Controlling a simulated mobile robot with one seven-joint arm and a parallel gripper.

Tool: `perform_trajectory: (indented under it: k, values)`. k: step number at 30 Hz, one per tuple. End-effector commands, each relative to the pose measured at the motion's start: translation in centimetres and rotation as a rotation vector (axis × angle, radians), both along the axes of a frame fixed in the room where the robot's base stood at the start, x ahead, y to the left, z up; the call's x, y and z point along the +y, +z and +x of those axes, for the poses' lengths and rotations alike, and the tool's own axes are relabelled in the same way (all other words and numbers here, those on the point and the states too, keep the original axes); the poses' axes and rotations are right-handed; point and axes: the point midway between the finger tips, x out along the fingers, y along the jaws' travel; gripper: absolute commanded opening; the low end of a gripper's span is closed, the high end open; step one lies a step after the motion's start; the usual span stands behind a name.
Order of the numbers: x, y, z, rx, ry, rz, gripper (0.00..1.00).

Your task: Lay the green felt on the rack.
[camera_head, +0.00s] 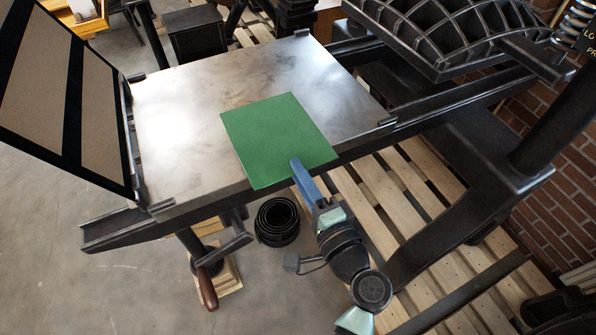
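The green felt (272,135) is a flat, four-sided sheet over the right front part of the pale metal press bed (185,115). Its near edge reaches past the bed's front edge without drooping. I cannot tell whether its far part touches the bed. My gripper (297,164) comes from the lower right and pinches the near edge of the felt. One blue finger shows on top; the other is hidden, apparently under the sheet. I cannot pick out a rack in this view.
A hinged framed panel (35,95) stands raised left of the bed. Heavy black press parts (450,35) fill the upper right. A crank with a wooden handle (207,288) hangs below the bed, near a black coil (277,220). A slatted pallet (375,190) lies below right.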

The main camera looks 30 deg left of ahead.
Motion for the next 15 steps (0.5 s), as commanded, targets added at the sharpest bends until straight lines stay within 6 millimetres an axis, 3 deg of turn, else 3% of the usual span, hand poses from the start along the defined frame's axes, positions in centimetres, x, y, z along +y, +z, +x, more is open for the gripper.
perform_trajectory:
  k: [10,15]
  values:
    - [0.29,0.01,0.19,0.0,0.001,0.0,0.24]
    - [0.27,0.0,0.19,0.001,0.001,-0.001,0.09]
